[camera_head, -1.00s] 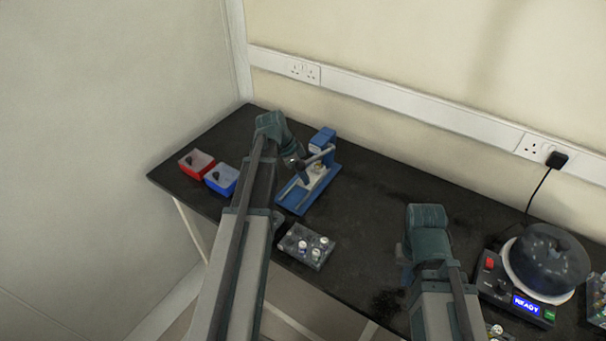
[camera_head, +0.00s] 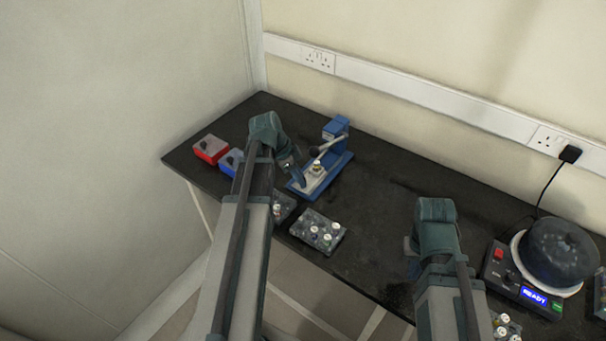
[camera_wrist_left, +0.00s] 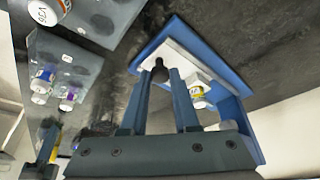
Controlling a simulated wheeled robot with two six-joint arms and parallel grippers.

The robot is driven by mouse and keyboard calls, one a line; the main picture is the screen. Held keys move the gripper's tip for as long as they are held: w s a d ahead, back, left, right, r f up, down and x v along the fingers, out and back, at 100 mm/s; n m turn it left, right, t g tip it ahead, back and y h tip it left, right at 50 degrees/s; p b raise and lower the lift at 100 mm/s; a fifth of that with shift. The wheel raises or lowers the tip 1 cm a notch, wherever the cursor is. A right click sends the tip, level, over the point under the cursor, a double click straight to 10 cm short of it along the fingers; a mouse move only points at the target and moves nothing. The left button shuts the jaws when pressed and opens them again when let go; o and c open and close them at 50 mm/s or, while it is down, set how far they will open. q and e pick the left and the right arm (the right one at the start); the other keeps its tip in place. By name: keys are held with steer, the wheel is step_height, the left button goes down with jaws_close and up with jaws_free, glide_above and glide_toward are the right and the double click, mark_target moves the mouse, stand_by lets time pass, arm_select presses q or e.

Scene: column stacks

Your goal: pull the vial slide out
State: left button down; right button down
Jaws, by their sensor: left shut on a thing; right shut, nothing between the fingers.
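The blue press (camera_head: 336,129) stands on a blue base (camera_head: 342,162) near the back of the bench. Its pale vial slide (camera_head: 312,181) lies on the base with a capped vial (camera_head: 317,167) upright on it, out in front of the press post. In the left wrist view, my left gripper (camera_wrist_left: 161,76) is shut on the dark knob (camera_wrist_left: 160,73) at the slide's front end; the vial (camera_wrist_left: 197,92) shows just beyond the fingers. My left gripper (camera_head: 298,182) is at the base's front in the head view. My right gripper (camera_head: 411,262) is shut and empty over the bench, far from the press.
A clear rack of vials (camera_head: 318,232) stands in front of the press, with another rack (camera_head: 283,207) partly behind my left arm. Red (camera_head: 211,149) and blue (camera_head: 230,162) bins stand at left. A round dark machine (camera_head: 553,258) with a lit READY panel is at right. The middle bench is clear.

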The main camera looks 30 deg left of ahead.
arm_select(q)
steer(key=c, duration=0.7)
jaws_free()
steer(key=shift+s, duration=0.2)
steer(key=shift+o, duration=0.2)
arm_select(e)
steer(key=shift+s, duration=0.1)
arm_select(q)
steer(key=p+v, duration=1.2)
steer(key=v, duration=0.1)
steer(key=shift+a+r+p, duration=0.15)
steer(key=shift+r+p, duration=0.2)
steer(key=shift+p, duration=0.05)
arm_select(e)
step_height(320, 180, up, 13)
steer(key=shift+f, duration=0.15)
